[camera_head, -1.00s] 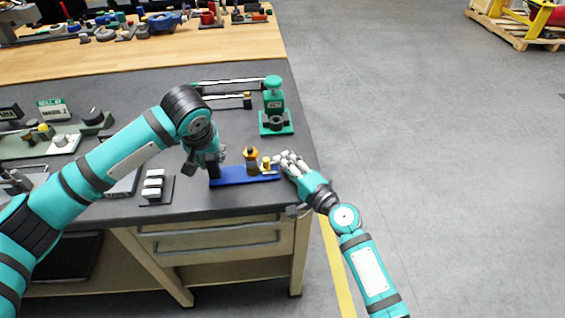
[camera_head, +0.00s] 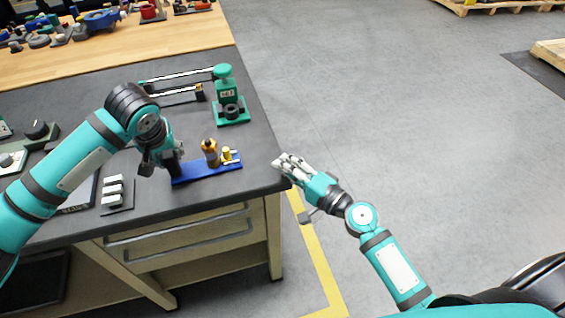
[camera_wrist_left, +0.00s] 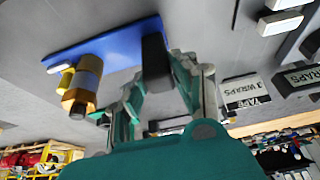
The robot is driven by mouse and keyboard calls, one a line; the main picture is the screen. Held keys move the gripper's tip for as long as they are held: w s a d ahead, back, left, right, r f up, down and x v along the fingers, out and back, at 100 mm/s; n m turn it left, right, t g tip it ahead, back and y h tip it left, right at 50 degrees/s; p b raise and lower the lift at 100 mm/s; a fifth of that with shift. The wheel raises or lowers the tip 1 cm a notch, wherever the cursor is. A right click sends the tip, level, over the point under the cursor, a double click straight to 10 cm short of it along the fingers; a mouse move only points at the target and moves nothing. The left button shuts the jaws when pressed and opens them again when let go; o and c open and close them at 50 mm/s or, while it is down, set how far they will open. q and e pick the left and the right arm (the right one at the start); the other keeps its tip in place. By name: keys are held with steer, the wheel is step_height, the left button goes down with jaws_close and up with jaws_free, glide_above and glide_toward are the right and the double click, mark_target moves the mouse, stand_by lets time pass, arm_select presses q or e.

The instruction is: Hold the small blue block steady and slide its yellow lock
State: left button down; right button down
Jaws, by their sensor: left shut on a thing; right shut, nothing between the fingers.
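The small blue block (camera_head: 190,176) lies flat on the grey bench near its front right corner. A dark upright post (camera_wrist_left: 155,58) rises from its left end. My left gripper (camera_head: 164,160) is shut on this post; the left wrist view shows the fingers on either side of it. A brass knob (camera_head: 210,152) stands on the block, and the yellow lock (camera_head: 227,154) sits right of it, near the right end. The lock also shows in the left wrist view (camera_wrist_left: 66,78). My right gripper (camera_head: 287,165) is shut and empty, right of the block with a clear gap, around the bench edge.
A green clamp-like device (camera_head: 229,100) stands behind the block, with long rods reaching left. A dark plate with several light switches (camera_head: 114,190) lies left of my left gripper. Drawers (camera_head: 185,238) are below the bench top. The floor to the right is open.

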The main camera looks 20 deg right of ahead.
arm_select(q)
steer(key=c, duration=1)
jaws_free()
steer(key=shift+o, duration=0.2)
steer(key=shift+r, duration=0.1)
